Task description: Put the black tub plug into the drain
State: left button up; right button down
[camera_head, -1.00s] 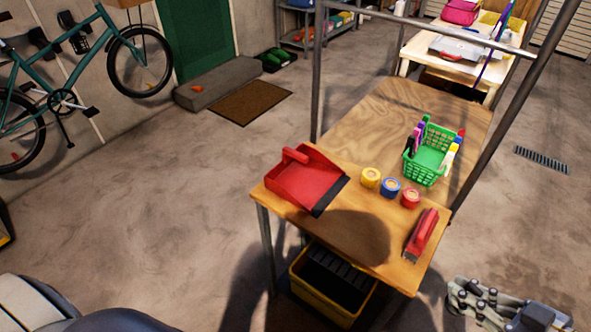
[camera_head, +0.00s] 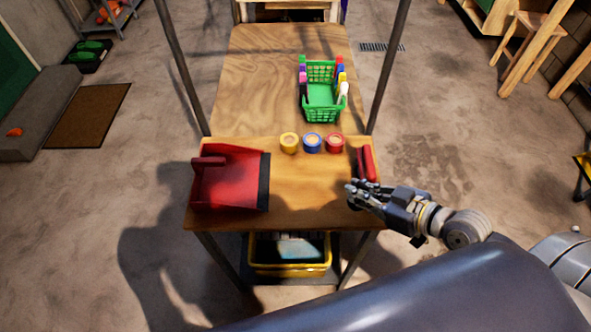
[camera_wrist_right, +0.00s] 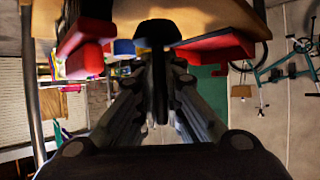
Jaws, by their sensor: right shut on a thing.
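My right gripper (camera_head: 352,191) is at the right front edge of the wooden table, close beside a red-handled brush. In the right wrist view its fingers (camera_wrist_right: 160,85) are closed on a black, rounded piece, which looks like the black tub plug (camera_wrist_right: 156,32) seen edge-on. In the head view I cannot make the plug out from the dark fingers. No tub drain shows; a slotted grate (camera_head: 382,47) lies in the floor beyond the table. My left gripper is not in view.
The table (camera_head: 310,190) bears a red dustpan (camera_head: 225,180), yellow, blue and red tape rolls (camera_head: 312,142), the red brush (camera_head: 368,163) and a green basket (camera_head: 322,92) of markers. Metal posts rise beside it. A yellow crate (camera_head: 290,268) sits underneath. The floor at right is largely clear.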

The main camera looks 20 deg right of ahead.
jog(key=w+a+p, duration=0.1)
jog(key=w+a, duration=0.1)
jog(key=w, duration=0.2)
jog(key=w+a+p, duration=0.1)
jog(key=w+a, duration=0.1)
jog(key=w, duration=0.3)
jog(key=w+a+f+p, duration=0.1)
jog(key=w+a+p, duration=0.1)
jog(key=w+a, duration=0.1)
jog(key=shift+w+a+f, duration=0.1)
jog(key=shift+w, duration=0.75)
jog(key=shift+w+a+f, duration=0.1)
jog(key=shift+w, duration=0.05)
notch_tip(320, 180, down, 3)
jog(key=shift+f+p, duration=0.2)
jog(key=shift+p, duration=0.15)
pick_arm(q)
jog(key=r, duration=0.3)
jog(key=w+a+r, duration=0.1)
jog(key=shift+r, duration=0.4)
pick_arm(e)
jog(key=shift+f, duration=0.1)
jog(key=shift+f, duration=0.15)
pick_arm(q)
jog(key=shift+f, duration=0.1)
pick_arm(e)
jog(key=c, duration=1.7)
grip_release()
jog(key=shift+r, duration=0.2)
